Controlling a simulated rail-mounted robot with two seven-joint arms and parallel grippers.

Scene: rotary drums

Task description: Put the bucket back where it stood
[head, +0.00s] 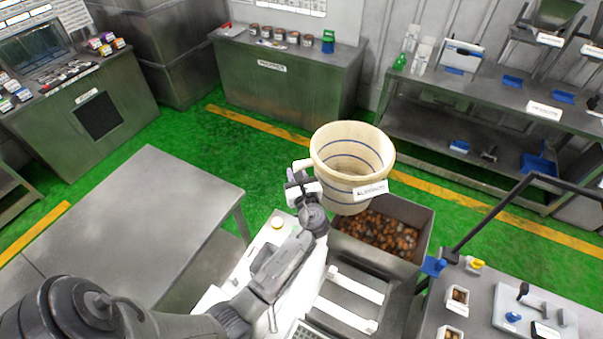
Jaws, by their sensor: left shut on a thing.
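A cream bucket (345,178) with blue bands and a white label is in the middle of the head view. It is tilted a little, and I look into its open top; the visible inside looks empty. My left gripper (303,180) is shut on the bucket at its left side. The bucket is in front of and above a grey metal bin (422,250) full of brown and orange pieces, and hides part of it. My right gripper is not in view.
A bare grey table (130,222) stands at the left. A bench (480,310) with small trays and a dark rail stands at the right. A cabinet (285,80) with cans stands at the back. Green floor (240,140) with a yellow line lies between.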

